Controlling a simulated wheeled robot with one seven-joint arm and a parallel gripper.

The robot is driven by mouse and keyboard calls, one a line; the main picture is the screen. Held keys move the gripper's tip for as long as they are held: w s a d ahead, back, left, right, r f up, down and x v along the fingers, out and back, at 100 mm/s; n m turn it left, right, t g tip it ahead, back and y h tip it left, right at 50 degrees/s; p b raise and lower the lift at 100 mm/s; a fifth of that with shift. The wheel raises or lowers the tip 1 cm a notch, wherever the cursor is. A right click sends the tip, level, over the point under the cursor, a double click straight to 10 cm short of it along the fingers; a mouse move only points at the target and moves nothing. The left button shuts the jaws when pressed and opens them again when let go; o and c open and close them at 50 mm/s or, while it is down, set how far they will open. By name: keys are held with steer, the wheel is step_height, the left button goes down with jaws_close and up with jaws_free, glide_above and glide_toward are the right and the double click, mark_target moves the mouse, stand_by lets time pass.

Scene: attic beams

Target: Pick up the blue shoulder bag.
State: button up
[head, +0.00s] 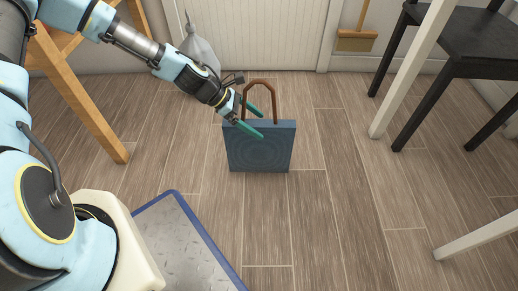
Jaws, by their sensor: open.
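The blue shoulder bag (260,150) stands upright on the wood floor in the head view, a little above the middle. It is a flat box shape with a brown arched handle (259,83) rising from its top. My gripper (268,125) has teal fingers and reaches in from the upper left. It is open, with its fingers at the bag's top edge and left side of the handle. I cannot tell whether a finger touches the handle or the bag. The gripper hides part of the bag's upper left edge and the handle's lower left.
A white door (255,35) is behind the bag. A grey sack-like object (200,45) stands at the back left. A wooden leg (80,100) is at left, a black chair (460,50) and white legs (412,70) at right. A broom (356,40) leans at the back. Floor in front is clear.

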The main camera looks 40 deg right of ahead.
steer(key=shift+c, duration=0.4)
jaws_close()
stand_by(0.5)
